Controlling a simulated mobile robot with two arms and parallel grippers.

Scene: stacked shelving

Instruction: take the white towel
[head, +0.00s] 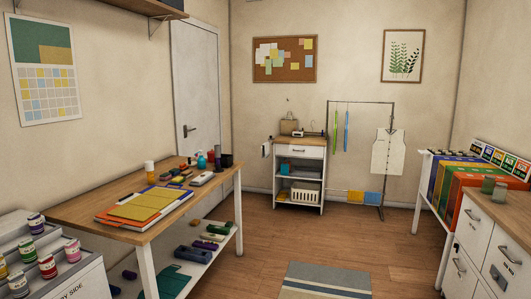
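A small whitish cloth-like thing (266,147) hangs at the left side of the small white cabinet (300,153) by the back wall. It is too small to tell for sure whether it is the white towel. A white sleeveless garment shape (388,153) hangs on the clothes rack (361,102) to the right of the cabinet. No other white cloth can be made out. Neither of my grippers is in view.
A wooden table (150,232) with papers, bottles and small items stands on the left. A colourful bin unit (437,215) and white drawers (458,272) line the right. The wooden floor (268,232) between is open, with a striped rug (322,280) in front.

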